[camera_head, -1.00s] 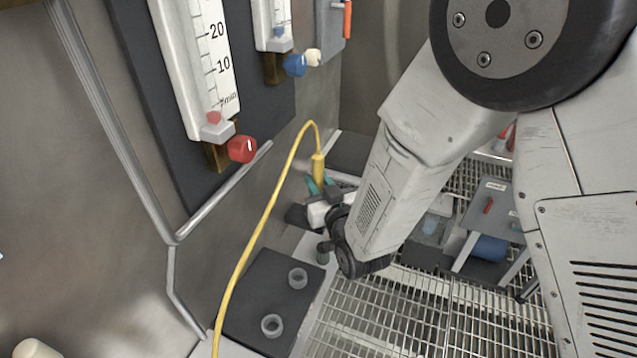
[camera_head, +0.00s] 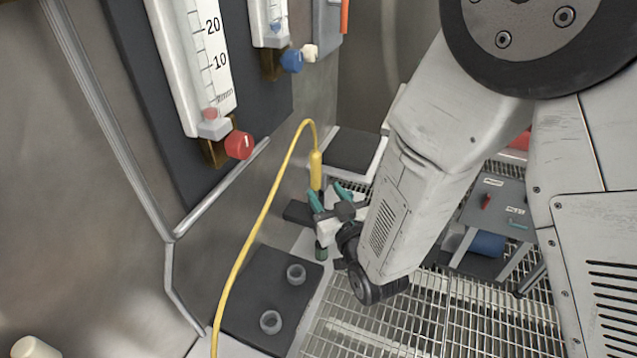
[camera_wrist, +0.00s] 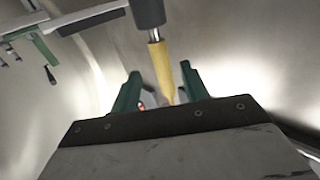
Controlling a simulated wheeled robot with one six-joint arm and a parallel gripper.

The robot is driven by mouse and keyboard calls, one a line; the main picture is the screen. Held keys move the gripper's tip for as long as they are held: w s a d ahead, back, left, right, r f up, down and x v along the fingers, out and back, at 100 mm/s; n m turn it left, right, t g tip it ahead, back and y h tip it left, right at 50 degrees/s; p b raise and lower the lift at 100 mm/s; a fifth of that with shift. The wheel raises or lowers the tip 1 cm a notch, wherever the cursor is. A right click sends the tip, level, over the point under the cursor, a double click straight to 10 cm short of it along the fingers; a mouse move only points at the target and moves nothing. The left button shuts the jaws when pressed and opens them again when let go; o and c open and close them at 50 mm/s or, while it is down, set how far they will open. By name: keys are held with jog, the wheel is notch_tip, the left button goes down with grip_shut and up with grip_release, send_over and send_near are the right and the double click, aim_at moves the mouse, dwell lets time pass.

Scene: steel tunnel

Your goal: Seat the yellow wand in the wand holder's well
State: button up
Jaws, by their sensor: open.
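The yellow wand (camera_head: 316,172) stands about upright near the wall, with its yellow hose arching from its top. In the wrist view the wand (camera_wrist: 162,68) runs into a dark grey cylinder (camera_wrist: 148,13) at one end; I cannot tell for sure whether this is the holder's well. A black block (camera_head: 297,213) shows beside my gripper, perhaps part of the holder. The wand's lower end is hidden in the head view. My gripper (camera_head: 327,190) has green fingers, spread apart. In the wrist view the wand lies in line with the gap between the fingers (camera_wrist: 160,72), apparently touching neither.
The yellow hose (camera_head: 253,235) runs down along the wall. A dark plate (camera_head: 249,307) with two grey cups (camera_head: 296,274) lies in front. Gauges with a red knob (camera_head: 239,145) and a blue knob (camera_head: 291,61) hang on the wall. Grating floor (camera_head: 400,325) is open at right.

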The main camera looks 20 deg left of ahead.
jog(key=v, duration=0.6)
jog(key=shift+w, duration=0.1)
jog(key=w+d+r+m+g+h, duration=0.25)
jog(key=w+d+r+h, duration=0.25)
jog(key=w+d, duration=0.3)
jog(key=s+d+r+m+g+h, duration=0.1)
jog(key=d+r+h, duration=0.1)
jog(key=d, duration=0.4)
jog(key=s+d+r+m+g+h, duration=0.1)
jog(key=s+d+r+g, duration=0.15)
jog(key=d, duration=0.35)
jog(key=s+d+r+m+g+h, duration=0.1)
jog(key=s+d+r+m+g, duration=0.1)
jog(key=s+d, duration=0.6)
jog(key=s+d+r+m+g+h, duration=0.1)
jog(key=s+d+r+g, duration=0.3)
jog(key=s+d, duration=0.5)
jog(key=s+r+h, duration=0.1)
jog(key=s+r, duration=0.1)
jog(key=s, duration=0.2)
jog(key=shift+s+r+m+g+h, duration=0.2)
jog(key=shift+s+m+g+h, duration=0.1)
jog(key=shift+s+m, duration=0.1)
